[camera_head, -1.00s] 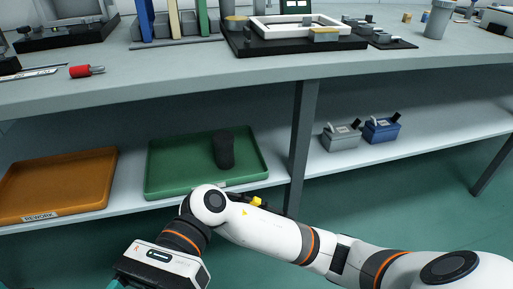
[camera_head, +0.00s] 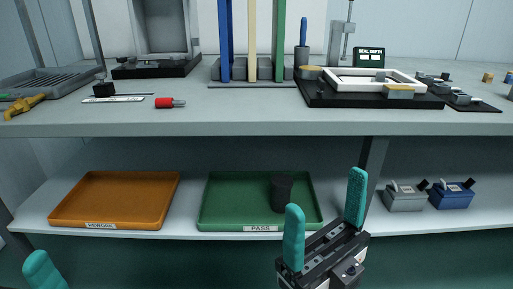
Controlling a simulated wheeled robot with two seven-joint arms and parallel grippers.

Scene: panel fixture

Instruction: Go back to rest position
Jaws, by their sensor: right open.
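My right gripper (camera_head: 325,218) points up at the lower middle, in front of the shelf. Its two teal fingers are wide apart with nothing between them. One finger overlaps the front right of the green PASS tray (camera_head: 222,205) in the picture. A dark, upright cylinder (camera_head: 281,190) stands in that tray, apart from the fingers as far as I can see. Only a teal fingertip of my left gripper (camera_head: 42,270) shows at the bottom left corner. The rest of it is out of frame.
An orange REWORK tray (camera_head: 112,199) lies empty on the shelf at left. A grey box (camera_head: 404,202) and a blue box (camera_head: 451,200) stand right of the table leg (camera_head: 374,160). The bench top (camera_head: 230,118) above holds fixtures and a red-handled tool (camera_head: 168,102).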

